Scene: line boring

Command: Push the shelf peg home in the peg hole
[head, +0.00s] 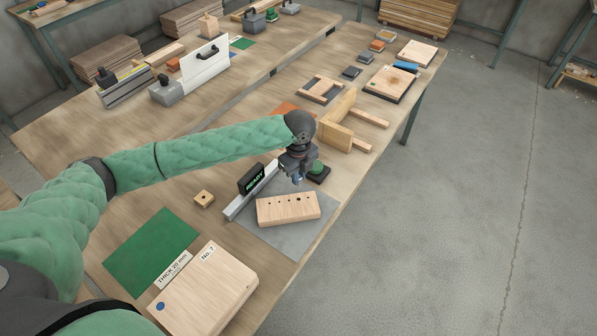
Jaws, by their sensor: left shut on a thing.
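My left gripper (298,179) reaches over the bench from the left and points down. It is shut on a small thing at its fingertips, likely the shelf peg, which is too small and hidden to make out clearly. The fingertips appear just above or behind the far edge of a pale wooden block (288,211). A row of several dark peg holes runs along the block's top. I cannot tell whether the held thing touches a hole. My right gripper is not in view.
A green button box (318,171) stands close behind the gripper. A small holed wooden piece (204,199), green mat (150,250) and "No. 7" board (205,289) lie nearer.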

